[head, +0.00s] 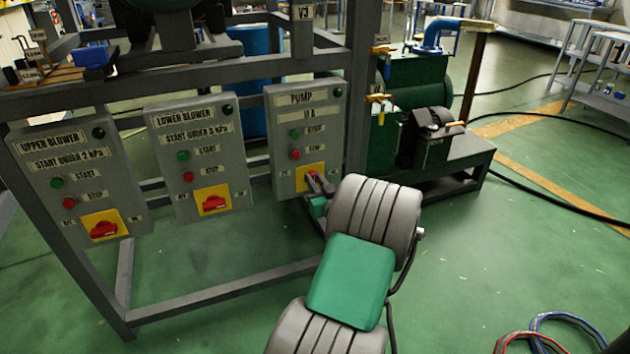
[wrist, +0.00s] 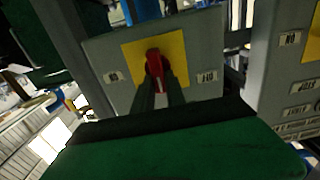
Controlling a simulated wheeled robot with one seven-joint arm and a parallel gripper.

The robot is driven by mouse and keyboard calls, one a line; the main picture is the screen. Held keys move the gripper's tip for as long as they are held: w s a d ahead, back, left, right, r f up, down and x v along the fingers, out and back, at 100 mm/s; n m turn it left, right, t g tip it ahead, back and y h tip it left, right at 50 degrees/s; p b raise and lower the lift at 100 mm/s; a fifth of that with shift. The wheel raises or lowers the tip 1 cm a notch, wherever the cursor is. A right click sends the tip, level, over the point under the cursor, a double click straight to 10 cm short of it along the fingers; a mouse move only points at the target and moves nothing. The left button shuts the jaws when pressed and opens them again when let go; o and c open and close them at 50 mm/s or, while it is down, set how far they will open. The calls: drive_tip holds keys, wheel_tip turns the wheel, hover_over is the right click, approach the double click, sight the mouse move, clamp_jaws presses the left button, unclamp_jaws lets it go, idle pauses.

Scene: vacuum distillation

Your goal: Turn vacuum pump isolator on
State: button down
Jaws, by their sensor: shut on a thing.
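The grey pump panel (head: 322,130) hangs on the frame, in the right of the row of panels in the head view. Its isolator is a red rotary handle (wrist: 154,62) on a yellow plate (wrist: 133,52); the plate also shows in the head view (head: 308,170). In the wrist view the handle stands nearly upright between two small white side labels, which are too blurred to read surely. My gripper (wrist: 161,90) is shut on the red handle, a finger on each side. In the head view my gripper (head: 318,184) and arm hide most of the handle.
The lower blower panel (head: 170,120) and upper blower panel (head: 95,140) stand to the left, their red handles (head: 214,203) (head: 103,229) lying nearly level. A green pump (head: 420,85) on a dark stand is at right. Green floor is open at lower right, with hoses (head: 570,318).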

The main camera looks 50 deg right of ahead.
idle(0.6)
drive_tip(key=shift+s+d+f+m+p, duration=0.2)
drive_tip(key=shift+m+p, duration=0.75)
drive_tip(key=shift+m, duration=2)
drive_tip(key=shift+s+d+f+m+p, duration=0.2)
drive_tip(key=shift+m+p, duration=0.7)
drive_tip(key=shift+m, duration=2.1)
drive_tip(key=shift+d+f+m+p, duration=0.3)
drive_tip(key=shift+m+p, duration=0.65)
drive_tip(key=shift+m, duration=2)
drive_tip(key=shift+f, duration=0.1)
drive_tip(key=c, duration=1.4)
unclamp_jaws()
drive_tip(key=shift+o, duration=0.2)
